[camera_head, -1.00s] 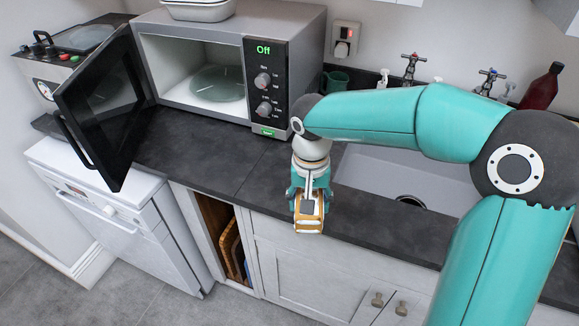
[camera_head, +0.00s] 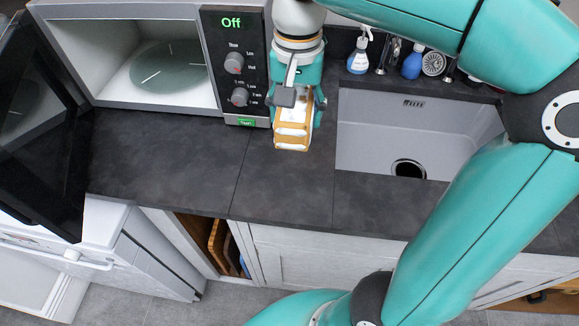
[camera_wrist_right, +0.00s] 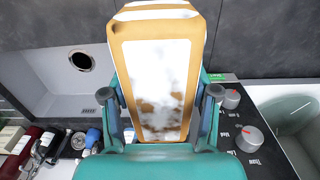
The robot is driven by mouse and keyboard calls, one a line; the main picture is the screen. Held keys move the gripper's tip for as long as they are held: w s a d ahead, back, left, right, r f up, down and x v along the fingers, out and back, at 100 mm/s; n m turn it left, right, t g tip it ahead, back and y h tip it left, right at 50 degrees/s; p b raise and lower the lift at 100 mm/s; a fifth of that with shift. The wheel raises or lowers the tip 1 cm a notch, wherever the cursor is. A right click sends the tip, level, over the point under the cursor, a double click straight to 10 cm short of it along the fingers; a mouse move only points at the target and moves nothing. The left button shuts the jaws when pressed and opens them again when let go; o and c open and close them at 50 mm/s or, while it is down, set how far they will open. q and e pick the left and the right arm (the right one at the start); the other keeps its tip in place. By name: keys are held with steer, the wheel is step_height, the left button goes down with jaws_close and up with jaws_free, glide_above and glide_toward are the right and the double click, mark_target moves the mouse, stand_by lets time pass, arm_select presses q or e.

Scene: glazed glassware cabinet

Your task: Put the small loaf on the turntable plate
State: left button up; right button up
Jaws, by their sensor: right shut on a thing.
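The small loaf (camera_head: 294,128), tan with a whitish face, is held in my right gripper (camera_head: 296,108). It also shows large in the right wrist view (camera_wrist_right: 158,80), between the two fingers of the gripper (camera_wrist_right: 162,100). The turntable plate (camera_head: 168,66) is a pale green glass disc inside the open microwave (camera_head: 85,97), to the left of the gripper. My left gripper is not in view.
The microwave door (camera_head: 42,130) stands open at the left. The control panel (camera_head: 236,70) reads Off. A sink (camera_head: 380,130) lies to the right, with bottles (camera_head: 358,58) behind it. The dark counter (camera_head: 160,165) before the microwave is clear.

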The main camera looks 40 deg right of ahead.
mark_target(295, 182)
step_height(295, 182, down, 19)
steer(key=shift+r+b, duration=0.1)
steer(key=shift+b, duration=0.4)
steer(key=o, duration=1.4)
